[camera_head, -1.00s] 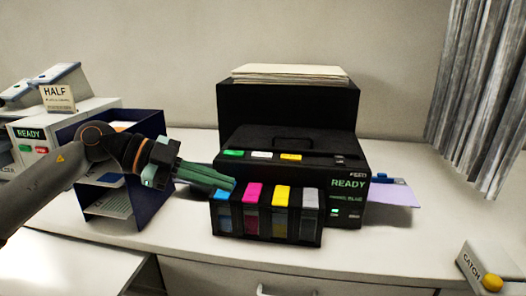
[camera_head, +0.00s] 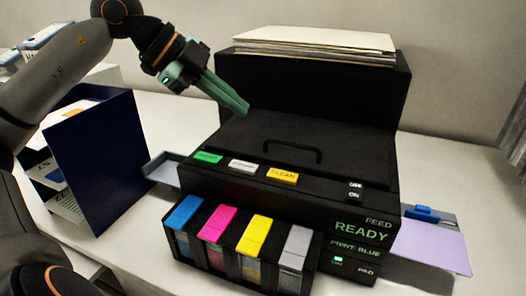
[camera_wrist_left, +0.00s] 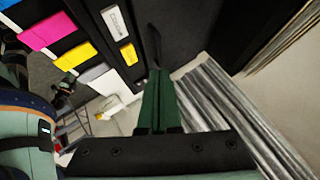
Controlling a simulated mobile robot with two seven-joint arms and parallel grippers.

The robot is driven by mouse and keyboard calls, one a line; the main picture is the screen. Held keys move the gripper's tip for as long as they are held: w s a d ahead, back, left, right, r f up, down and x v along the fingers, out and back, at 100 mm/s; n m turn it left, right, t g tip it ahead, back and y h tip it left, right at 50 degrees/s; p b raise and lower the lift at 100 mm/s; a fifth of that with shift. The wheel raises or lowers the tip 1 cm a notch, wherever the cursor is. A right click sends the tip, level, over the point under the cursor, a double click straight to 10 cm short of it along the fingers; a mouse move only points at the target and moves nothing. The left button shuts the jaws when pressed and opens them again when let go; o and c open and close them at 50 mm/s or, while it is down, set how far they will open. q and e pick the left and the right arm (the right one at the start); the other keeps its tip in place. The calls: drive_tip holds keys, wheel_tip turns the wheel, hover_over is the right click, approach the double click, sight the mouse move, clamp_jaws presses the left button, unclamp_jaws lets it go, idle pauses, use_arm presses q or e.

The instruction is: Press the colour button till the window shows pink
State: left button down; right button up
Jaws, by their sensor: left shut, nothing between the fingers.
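A black printer (camera_head: 290,140) stands on the white counter. On its top front edge are a green button (camera_head: 208,158), a white button (camera_head: 243,167) and a yellow button (camera_head: 282,174) marked CLEAN. The white button also shows in the left wrist view (camera_wrist_left: 114,20), its lettering too small to read surely. The window (camera_head: 362,240) on the front reads READY, with PRINT BLUE below. My left gripper (camera_head: 243,108) is shut and empty, above the printer's lid, behind and above the white button, apart from it. My right gripper is not in view.
Blue, magenta, yellow and grey cartridges (camera_head: 240,250) stand in front of the printer. A dark handle (camera_head: 292,150) rises from the lid. A dark blue paper rack (camera_head: 108,160) is at left, a lilac sheet (camera_head: 435,245) at right. A paper stack (camera_head: 315,40) lies behind.

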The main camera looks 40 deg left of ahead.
use_arm(q)
drive_tip(key=b, duration=0.6)
hover_over(237, 165)
wheel_tip(237, 165, down, 8)
drive_tip(key=shift+r, duration=0.2)
drive_tip(key=shift+f+b, duration=0.6)
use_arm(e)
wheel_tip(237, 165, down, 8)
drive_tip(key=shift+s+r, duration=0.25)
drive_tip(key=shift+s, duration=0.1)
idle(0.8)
use_arm(q)
drive_tip(key=shift+f+b, duration=0.4)
drive_tip(key=shift+b, duration=0.15)
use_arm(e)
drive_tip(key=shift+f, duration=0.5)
use_arm(q)
drive_tip(key=shift+f+b, duration=0.5)
drive_tip(key=shift+b, duration=0.05)
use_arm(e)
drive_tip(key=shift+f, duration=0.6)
use_arm(q)
drive_tip(key=shift+r, duration=0.15)
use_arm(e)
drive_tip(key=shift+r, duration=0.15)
use_arm(q)
drive_tip(key=shift+r+p, duration=0.75)
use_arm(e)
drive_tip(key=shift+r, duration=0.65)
